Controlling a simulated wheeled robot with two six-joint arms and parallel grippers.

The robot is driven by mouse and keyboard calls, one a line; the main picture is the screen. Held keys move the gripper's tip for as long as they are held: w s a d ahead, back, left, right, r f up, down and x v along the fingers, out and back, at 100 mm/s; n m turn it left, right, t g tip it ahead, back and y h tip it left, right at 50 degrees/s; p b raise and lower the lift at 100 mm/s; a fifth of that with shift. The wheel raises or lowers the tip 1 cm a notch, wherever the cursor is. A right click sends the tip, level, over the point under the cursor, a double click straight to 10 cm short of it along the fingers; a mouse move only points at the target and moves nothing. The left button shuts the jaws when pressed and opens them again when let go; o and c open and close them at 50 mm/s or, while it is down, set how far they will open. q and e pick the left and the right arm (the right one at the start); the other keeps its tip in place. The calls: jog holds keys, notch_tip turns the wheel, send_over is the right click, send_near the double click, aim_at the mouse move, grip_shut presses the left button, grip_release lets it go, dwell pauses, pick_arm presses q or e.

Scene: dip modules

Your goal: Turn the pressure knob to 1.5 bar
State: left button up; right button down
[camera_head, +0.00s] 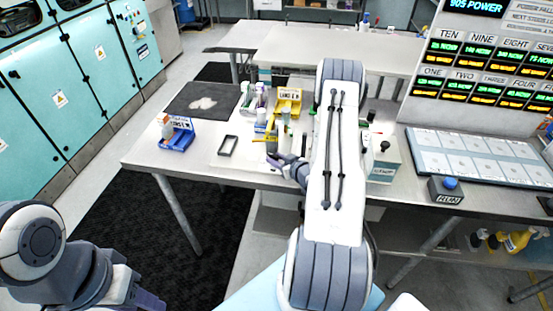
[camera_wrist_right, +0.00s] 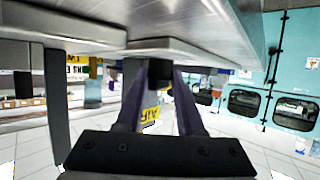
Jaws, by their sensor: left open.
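My right arm reaches over the bench, and its gripper (camera_head: 283,162) is low over the middle of the bench beside a yellow part (camera_head: 268,139). In the right wrist view, its two purple fingers (camera_wrist_right: 160,88) stand apart with a small black block (camera_wrist_right: 160,72) between their tips. I cannot tell whether they grip it or whether it is the pressure knob. My left gripper (camera_head: 148,299) is open at the bottom left, off the bench.
A blue holder (camera_head: 178,138), a black frame (camera_head: 228,145), a yellow rack (camera_head: 289,98) and several bottles stand on the bench (camera_head: 200,165). A RUN button box (camera_head: 446,189) and a slotted panel (camera_head: 480,155) are at the right. My right arm hides part of the bench.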

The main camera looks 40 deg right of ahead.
jog(key=shift+a, duration=0.1)
dwell(0.3)
jog(key=shift+a+f+m+h+b, duration=0.1)
jog(key=shift+m+h+b, duration=0.55)
jog(key=shift+m+h, duration=0.15)
jog(key=m+h+b, duration=0.1)
jog(key=h, duration=0.1)
jog(key=m+g+h+b, duration=0.1)
jog(key=m, duration=0.1)
jog(key=shift+w+a+h, duration=0.2)
jog(key=shift+a+h, duration=0.15)
jog(key=shift+h, duration=0.05)
jog(key=m+g+h+b, duration=0.2)
jog(key=m, duration=0.1)
jog(key=shift+w+a+h, duration=0.15)
jog(key=shift+h, duration=0.15)
jog(key=m+g+h, duration=0.2)
jog(key=shift+w+m+g+b, duration=0.15)
jog(key=shift+m+g+b, duration=0.15)
jog(key=shift+b, duration=0.05)
jog(key=shift+w+a+m+g+h, duration=0.1)
jog(key=shift+m+g+h, duration=0.7)
jog(key=shift+m+g, duration=0.4)
jog(key=shift+w+m+g+h, duration=0.1)
jog(key=shift+m+g+h, duration=0.2)
jog(key=shift+m+g, duration=1)
jog(key=shift+r, duration=0.2)
